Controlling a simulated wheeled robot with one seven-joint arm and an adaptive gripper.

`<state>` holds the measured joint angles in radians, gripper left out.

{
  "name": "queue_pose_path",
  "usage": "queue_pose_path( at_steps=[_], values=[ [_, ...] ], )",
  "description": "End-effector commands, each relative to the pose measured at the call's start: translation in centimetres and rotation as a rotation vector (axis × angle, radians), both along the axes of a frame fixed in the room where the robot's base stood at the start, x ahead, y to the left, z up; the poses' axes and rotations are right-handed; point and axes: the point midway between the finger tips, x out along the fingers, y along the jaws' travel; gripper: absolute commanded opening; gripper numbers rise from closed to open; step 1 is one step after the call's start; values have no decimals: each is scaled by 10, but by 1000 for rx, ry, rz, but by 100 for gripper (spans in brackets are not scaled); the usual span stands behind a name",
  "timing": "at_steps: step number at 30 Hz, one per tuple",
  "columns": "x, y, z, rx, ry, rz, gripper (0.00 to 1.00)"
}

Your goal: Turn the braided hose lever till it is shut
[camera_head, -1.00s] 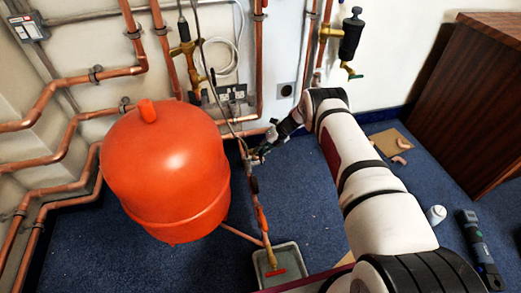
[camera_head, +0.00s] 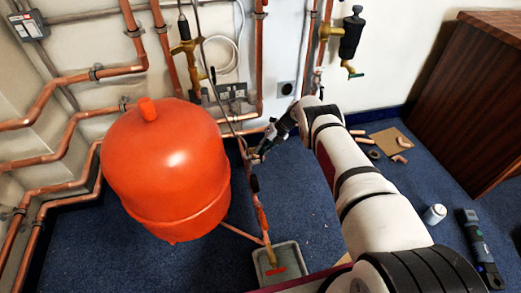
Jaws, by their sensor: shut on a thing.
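The grey braided hose (camera_head: 228,115) hangs down the wall to the right of the orange vessel (camera_head: 165,170) and meets a vertical pipe assembly with a small valve body (camera_head: 254,184). My gripper (camera_head: 254,157) is at the top of this assembly, where the hose comes down. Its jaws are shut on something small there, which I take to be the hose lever. The jaws and my wrist hide most of the lever, so its angle cannot be read.
A grey tray (camera_head: 291,257) stands on the blue carpet below the assembly, with a red handle (camera_head: 275,271) over it. Copper pipes run along the wall. Loose fittings and a cardboard piece (camera_head: 391,141) lie right of my arm. A brown cabinet (camera_head: 465,100) stands far right.

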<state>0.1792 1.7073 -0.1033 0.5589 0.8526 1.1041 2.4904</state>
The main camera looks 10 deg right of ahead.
Motion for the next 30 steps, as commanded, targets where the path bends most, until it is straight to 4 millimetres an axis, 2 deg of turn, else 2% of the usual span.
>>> queue_pose_path(
  at_steps=[2, 3, 5, 17, 23, 30],
  values=[
    [0, 0, -1, -1, 1, -1, 0],
    [0, 0, -1, -1, 1, -1, 23],
    [0, 0, -1, -1, 1, -1, 36],
    [0, -3, 4, 0, -2, -1, 36],
    [-1, -20, 27, 0, -1, -3, 36],
    [-5, -49, 66, -1, -2, -3, 36]
  ],
)
